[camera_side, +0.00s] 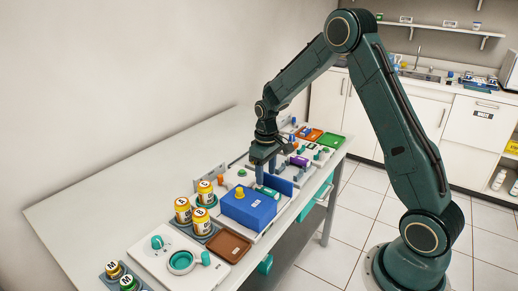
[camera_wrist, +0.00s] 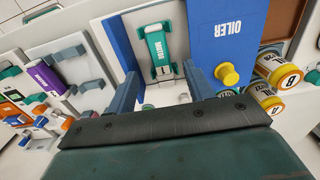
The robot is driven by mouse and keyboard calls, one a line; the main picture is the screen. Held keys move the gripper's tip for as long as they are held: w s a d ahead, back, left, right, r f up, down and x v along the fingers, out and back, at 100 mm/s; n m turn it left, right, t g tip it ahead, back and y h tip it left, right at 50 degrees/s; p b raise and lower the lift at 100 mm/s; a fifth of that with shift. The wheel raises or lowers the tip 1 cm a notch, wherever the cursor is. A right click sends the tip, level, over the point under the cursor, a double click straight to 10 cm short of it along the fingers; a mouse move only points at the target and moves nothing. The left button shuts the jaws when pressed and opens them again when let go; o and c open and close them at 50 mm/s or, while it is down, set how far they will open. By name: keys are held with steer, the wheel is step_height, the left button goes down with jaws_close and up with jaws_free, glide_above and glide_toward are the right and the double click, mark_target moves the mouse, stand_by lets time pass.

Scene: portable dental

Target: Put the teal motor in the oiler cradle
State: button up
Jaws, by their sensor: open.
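The teal motor (camera_wrist: 160,48), with a white label, lies in a light-coloured slot between a blue upright panel (camera_wrist: 117,40) and the blue box marked OILER (camera_wrist: 235,45). In the side view the motor (camera_side: 268,191) shows only as a small teal patch beside the blue oiler box (camera_side: 248,208). My gripper (camera_wrist: 163,76) is open, with its two blue-grey fingers apart and nothing between the tips. The near end of the motor lies just beyond them in the wrist view. In the side view my gripper (camera_side: 262,162) is above the slot. Whether any finger touches the motor cannot be told.
A yellow knob (camera_wrist: 228,74) sticks out from the oiler box. Yellow-white cans (camera_side: 183,210) stand close to its left in the side view. A brown tray (camera_side: 228,247) lies in front. A purple part (camera_wrist: 46,79) rests on a neighbouring fixture. The table's left side is bare.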

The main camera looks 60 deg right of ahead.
step_height(320, 180, up, 8)
stand_by(0.4)
steer(key=s+a+r+t, duration=0.3)
steer(key=s+a+r, duration=0.5)
steer(key=s+r, duration=0.3)
steer(key=s+a+r+t, duration=0.1)
steer(key=s+a, duration=0.1)
steer(key=s, duration=0.5)
steer(key=s+a+r+t, duration=0.1)
steer(key=s+a, duration=0.2)
steer(key=s, duration=0.4)
steer(key=shift+s+a+r+t, duration=0.25)
steer(key=shift+t, duration=0.05)
